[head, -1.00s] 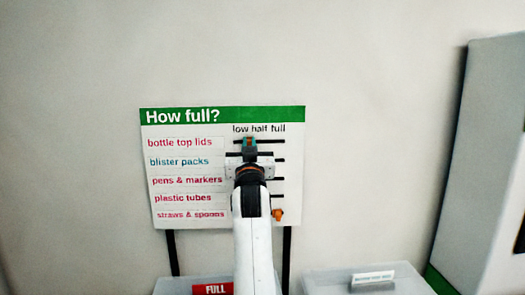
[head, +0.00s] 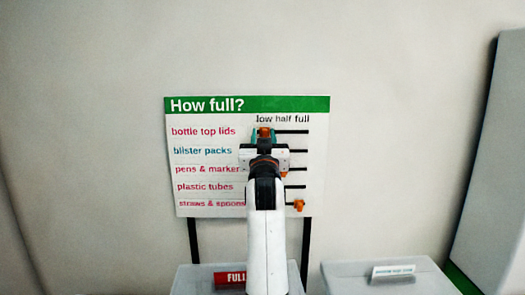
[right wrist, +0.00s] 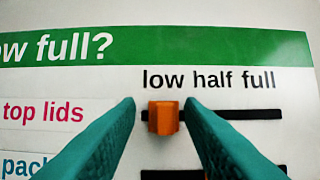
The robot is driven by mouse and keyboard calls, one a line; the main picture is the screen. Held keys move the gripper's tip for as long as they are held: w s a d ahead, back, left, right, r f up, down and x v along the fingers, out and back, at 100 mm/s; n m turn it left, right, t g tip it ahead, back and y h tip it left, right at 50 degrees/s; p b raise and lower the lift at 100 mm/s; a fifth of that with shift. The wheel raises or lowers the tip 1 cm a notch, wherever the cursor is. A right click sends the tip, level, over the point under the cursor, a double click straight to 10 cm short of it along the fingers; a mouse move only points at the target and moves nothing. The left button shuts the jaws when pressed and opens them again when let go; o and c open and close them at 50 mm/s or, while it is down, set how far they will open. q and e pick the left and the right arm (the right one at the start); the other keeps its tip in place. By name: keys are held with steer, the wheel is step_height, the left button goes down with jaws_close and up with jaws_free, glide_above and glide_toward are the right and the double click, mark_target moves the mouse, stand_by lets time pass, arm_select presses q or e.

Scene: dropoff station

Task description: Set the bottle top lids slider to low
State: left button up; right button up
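That row's black slot (head: 292,132) runs under the words low, half and full. Its orange slider knob (head: 264,132) sits at the left end, under "low"; the right wrist view also shows the knob (right wrist: 165,118) there. My right gripper (head: 263,136) is at the board, its teal fingers (right wrist: 160,103) on either side of the knob. Gaps show between each finger and the knob, so it is open. My left gripper is not in view.
Other orange knobs show at the pens & markers row (head: 284,175) and the straws & spoons row (head: 298,205). My right arm hides part of the lower rows. Below are a bin with a red FULL sign (head: 230,279) and a pale lidded bin (head: 345,275).

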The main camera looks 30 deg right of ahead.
steer(key=b+v, duration=0.4)
steer(key=v, duration=0.7)
steer(key=shift+a, duration=0.2)
steer(key=shift+f, duration=0.1)
